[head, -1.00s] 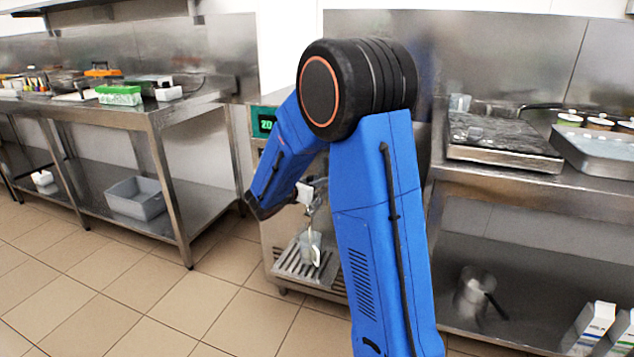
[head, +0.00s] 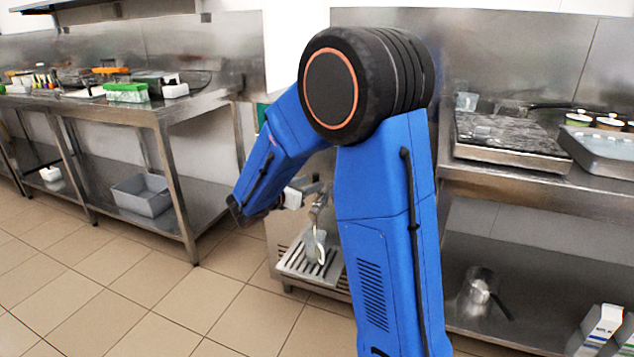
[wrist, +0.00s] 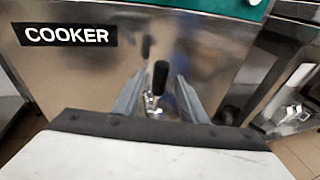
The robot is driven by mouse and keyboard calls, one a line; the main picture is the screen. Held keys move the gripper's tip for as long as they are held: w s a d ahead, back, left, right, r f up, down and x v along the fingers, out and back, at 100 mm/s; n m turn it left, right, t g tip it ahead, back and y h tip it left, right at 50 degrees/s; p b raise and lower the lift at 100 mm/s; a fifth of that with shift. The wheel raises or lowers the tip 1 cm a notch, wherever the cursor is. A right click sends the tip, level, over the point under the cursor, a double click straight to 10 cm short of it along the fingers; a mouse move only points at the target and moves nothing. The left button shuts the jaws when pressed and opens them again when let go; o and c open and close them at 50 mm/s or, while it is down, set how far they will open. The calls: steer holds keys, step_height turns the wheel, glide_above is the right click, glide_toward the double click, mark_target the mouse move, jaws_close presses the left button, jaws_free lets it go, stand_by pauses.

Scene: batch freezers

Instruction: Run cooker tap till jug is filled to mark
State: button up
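The cooker (wrist: 195,45) carries a black "COOKER" label in the wrist view. Its tap has a black lever handle (wrist: 160,77), upright between my two fingers. My gripper (wrist: 159,97) is open, with a visible space on each side of the handle. In the head view my gripper (head: 306,190) is beside the tap (head: 318,210), partly hidden by my arm. A clear jug (head: 314,246) with a pale handle stands under the spout on the slatted drip tray (head: 296,262). A thin pale line shows between spout and jug; the jug's mark and level are too small to read.
A steel counter on the right bears a dark-topped appliance (head: 510,138) and a tray (head: 603,158). A metal pot (head: 478,292) and cartons (head: 600,330) are on its lower shelf. A grey bin (head: 143,194) sits under the left table. The tiled floor between is clear.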

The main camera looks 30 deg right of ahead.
steer(key=v, duration=0.9)
steer(key=shift+a, duration=0.15)
steer(key=shift+s+r, duration=0.1)
steer(key=c, duration=0.4)
steer(key=shift+s+a+f, duration=0.1)
steer(key=shift+a+f, duration=0.1)
steer(key=shift+f, duration=0.05)
steer(key=c, duration=0.5)
steer(key=a+f+h, duration=0.1)
steer(key=s+a+f, duration=0.1)
steer(key=a, duration=0.1)
steer(key=a+f+t+h, duration=0.1)
steer(key=shift+s+a+f+h, duration=0.3)
steer(key=shift+s, duration=0.05)
jaws_close()
steer(key=x, duration=1.3)
steer(key=shift+w+d, duration=0.25)
steer(key=shift+d, duration=0.05)
